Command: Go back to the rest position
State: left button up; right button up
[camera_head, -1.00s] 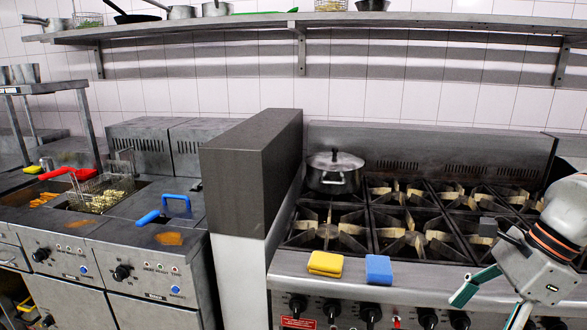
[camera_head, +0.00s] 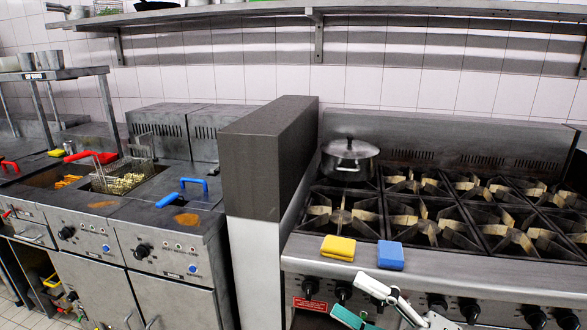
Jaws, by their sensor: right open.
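My right gripper (camera_head: 349,297) shows at the bottom of the head view, in front of the stove's control panel and partly cut off by the lower edge. One white finger and one teal finger stand apart, with nothing seen between them. It is below a yellow sponge (camera_head: 338,247) and a blue sponge (camera_head: 390,255), which lie side by side on the stove's front ledge, apart from the gripper. My left gripper is not in view.
A lidded pot (camera_head: 349,160) stands on the back left of the stove (camera_head: 450,272). A dark-topped divider (camera_head: 250,165) separates stove and fryers. A fryer basket (camera_head: 123,176) holds fries. A shelf (camera_head: 300,17) runs along the wall.

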jog(key=d+f+m+t+h, duration=0.35)
jog(key=f+m+h, duration=0.25)
jog(key=f+m, duration=0.4)
jog(key=d+f+m+t+h, duration=0.35)
jog(key=f+m+h, duration=0.35)
jog(key=f+m, duration=0.4)
jog(key=s+d+f+m+g+h, duration=0.1)
jog(key=s+f+m+g, duration=0.2)
jog(key=s+f, duration=0.2)
jog(key=s+d+f+m+g+h, duration=0.1)
jog(key=s+f, duration=0.5)
jog(key=f, duration=0.6)
jog(key=m+g+h, duration=0.1)
jog(key=m+g, duration=0.1)
jog(key=m, duration=0.1)
jog(key=shift+s+d+h, duration=0.2)
jog(key=shift+d+h, duration=0.05)
jog(key=shift+h, duration=0.05)
